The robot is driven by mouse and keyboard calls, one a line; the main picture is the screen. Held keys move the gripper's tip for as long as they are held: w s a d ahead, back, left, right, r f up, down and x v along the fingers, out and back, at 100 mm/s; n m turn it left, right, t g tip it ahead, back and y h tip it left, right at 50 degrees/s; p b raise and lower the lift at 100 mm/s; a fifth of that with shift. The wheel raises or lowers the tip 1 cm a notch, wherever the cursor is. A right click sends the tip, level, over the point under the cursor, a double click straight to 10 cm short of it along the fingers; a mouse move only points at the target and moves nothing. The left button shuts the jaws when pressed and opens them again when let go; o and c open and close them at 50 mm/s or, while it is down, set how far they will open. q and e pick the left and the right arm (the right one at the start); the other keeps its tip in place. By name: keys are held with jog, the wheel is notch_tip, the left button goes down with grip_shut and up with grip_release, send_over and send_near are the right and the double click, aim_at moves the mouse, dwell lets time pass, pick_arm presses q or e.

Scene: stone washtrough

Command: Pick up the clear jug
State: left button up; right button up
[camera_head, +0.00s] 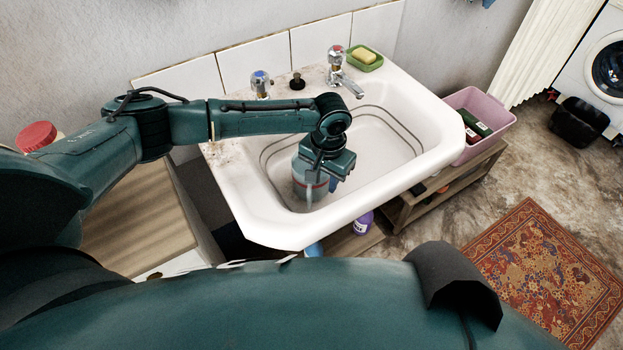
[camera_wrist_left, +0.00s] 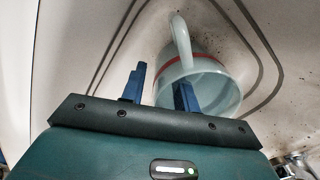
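The clear jug (camera_head: 300,190) stands in the white sink (camera_head: 270,232), partly hidden behind my left gripper (camera_head: 325,182) in the head view. In the left wrist view the jug (camera_wrist_left: 214,92) is pale and see-through, with a red band and a curved handle (camera_wrist_left: 181,38) pointing up in the picture. My left gripper (camera_wrist_left: 160,92) is open, its two blue fingers apart. One finger shows beside the jug and the other in front of its mouth. I cannot tell whether either touches it. My right gripper is not in view.
Two taps (camera_head: 336,66) and a green soap dish (camera_head: 364,61) sit on the sink's back edge. A pink basin (camera_head: 478,99) stands on a wooden shelf at the right. A purple bottle (camera_head: 363,222) is below the sink's front rim. A patterned rug (camera_head: 545,275) lies on the floor.

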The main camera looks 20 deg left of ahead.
pick_arm(q)
grip_shut()
jog(key=shift+r, duration=0.1)
dwell(0.5)
